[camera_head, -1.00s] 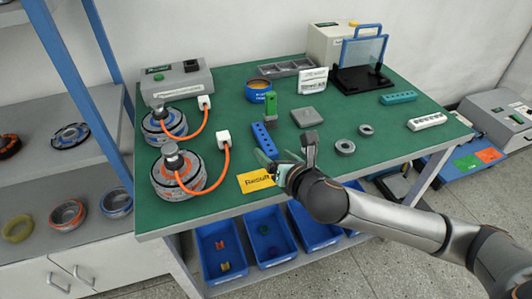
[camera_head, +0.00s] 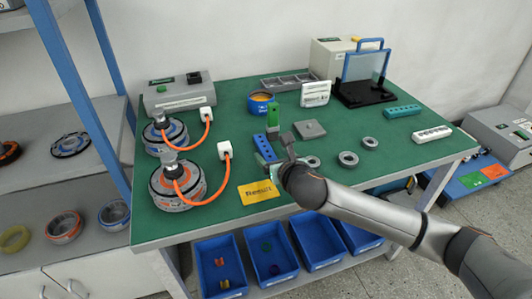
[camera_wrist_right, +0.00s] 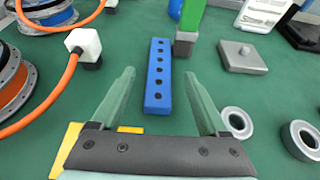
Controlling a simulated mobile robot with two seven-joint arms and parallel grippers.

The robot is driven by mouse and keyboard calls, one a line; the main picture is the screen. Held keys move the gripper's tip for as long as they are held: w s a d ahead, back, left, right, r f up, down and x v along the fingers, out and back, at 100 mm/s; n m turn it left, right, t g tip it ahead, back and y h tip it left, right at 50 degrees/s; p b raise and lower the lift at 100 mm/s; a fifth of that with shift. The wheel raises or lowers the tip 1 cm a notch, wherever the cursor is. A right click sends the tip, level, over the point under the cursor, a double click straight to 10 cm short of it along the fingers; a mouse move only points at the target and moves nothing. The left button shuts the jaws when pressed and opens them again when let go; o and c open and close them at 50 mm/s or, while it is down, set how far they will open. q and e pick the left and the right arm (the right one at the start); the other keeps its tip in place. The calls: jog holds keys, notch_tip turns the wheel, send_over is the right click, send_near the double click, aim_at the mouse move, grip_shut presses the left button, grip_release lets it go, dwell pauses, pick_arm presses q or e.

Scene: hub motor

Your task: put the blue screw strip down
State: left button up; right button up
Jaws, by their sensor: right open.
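The blue screw strip (camera_head: 261,147) is a long bar with a row of dark holes, lying flat on the green table. In the right wrist view the strip (camera_wrist_right: 158,80) runs lengthwise away from me. My right gripper (camera_head: 275,152) is open near the strip's near end. In the right wrist view its two fingers (camera_wrist_right: 158,72) stand apart, one on each side of the strip, with gaps visible on both sides. My left gripper is not in view.
A green block on a grey base (camera_head: 272,122) stands close to the strip. A grey square plate (camera_head: 310,129) and grey rings (camera_head: 348,158) lie to the right. The yellow Result card (camera_head: 258,193) is in front. Hub motors (camera_head: 178,184) with orange cables are on the left.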

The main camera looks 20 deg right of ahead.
aim_at(268, 152)
jog(key=shift+b+x, duration=0.4)
jog(key=shift+x, duration=1.55)
jog(key=shift+f, duration=0.1)
jog(key=shift+s, duration=0.1)
grip_shut()
